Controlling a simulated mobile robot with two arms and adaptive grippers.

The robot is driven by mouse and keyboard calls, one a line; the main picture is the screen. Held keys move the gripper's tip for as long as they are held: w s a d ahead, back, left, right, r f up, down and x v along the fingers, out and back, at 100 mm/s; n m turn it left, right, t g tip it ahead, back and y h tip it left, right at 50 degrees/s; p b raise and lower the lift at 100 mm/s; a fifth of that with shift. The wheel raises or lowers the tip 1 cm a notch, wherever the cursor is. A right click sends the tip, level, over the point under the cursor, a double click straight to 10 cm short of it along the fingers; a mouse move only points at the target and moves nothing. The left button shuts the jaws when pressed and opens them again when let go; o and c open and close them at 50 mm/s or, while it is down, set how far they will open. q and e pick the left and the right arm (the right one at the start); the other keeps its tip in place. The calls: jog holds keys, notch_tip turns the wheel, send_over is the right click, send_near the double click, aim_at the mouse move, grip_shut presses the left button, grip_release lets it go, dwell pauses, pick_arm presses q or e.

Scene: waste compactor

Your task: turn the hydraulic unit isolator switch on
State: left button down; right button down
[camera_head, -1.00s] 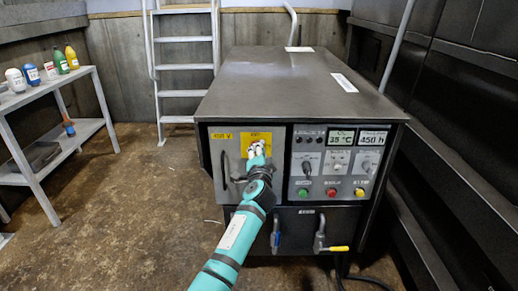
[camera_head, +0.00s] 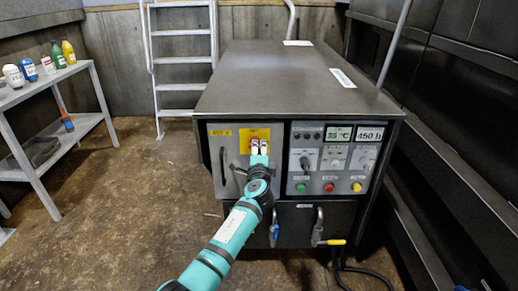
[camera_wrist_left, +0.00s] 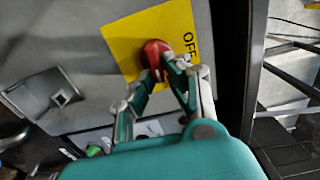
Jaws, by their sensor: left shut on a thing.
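The hydraulic unit (camera_head: 290,85) is a grey metal cabinet in the middle of the head view. The isolator switch is a red knob (camera_wrist_left: 152,54) on a yellow plate (camera_wrist_left: 118,36) with "OFF" lettered at its right side in the left wrist view. The plate also shows on the cabinet's left front door (camera_head: 222,178). My left gripper (camera_head: 259,148) is at the plate, with its fingers closed around the red knob in the wrist view. The fingers hide part of the knob, and its exact angle is hard to tell. My right gripper is not in view.
Right of the door is a control panel (camera_head: 318,175) with dials, displays and coloured buttons. Below are a blue-handled valve (camera_head: 274,230) and a yellow-handled one (camera_head: 331,242). A shelf (camera_head: 40,158) with bottles stands at the left, a ladder (camera_head: 184,60) behind. The floor between is clear.

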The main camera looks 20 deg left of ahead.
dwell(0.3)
pick_arm(q)
jog(key=c, duration=1.3)
grip_release()
jog(key=shift+c, duration=0.2)
jog(key=v, duration=1.2)
jog(key=shift+f, duration=0.1)
